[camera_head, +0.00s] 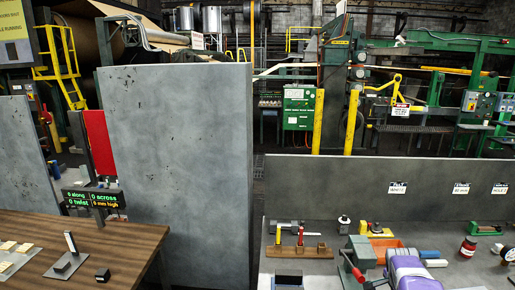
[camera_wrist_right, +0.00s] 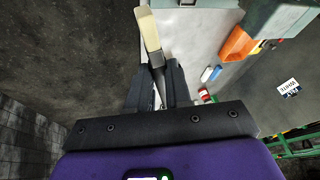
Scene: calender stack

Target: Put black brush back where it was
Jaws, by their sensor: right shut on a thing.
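My right gripper (camera_wrist_right: 158,80) is shut on a long thin tool, which looks like the black brush (camera_wrist_right: 158,62). It has a dark shaft between the fingers and a cream, block-like end pointing away from the gripper. In the head view my purple right wrist (camera_head: 411,272) is over the grey bench at the lower right; its fingers and the brush cannot be made out there. A brown wooden rack (camera_head: 299,252) with upright tools stands on the bench to the left of the wrist. My left gripper is not in view.
A green vise-like tool (camera_head: 358,257) stands close left of my wrist. An orange bin (camera_head: 387,246), a blue cylinder (camera_head: 430,254) and a red-and-black jar (camera_head: 468,247) are nearby. A tall grey panel (camera_head: 190,170) separates the bench from the wooden table (camera_head: 130,243).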

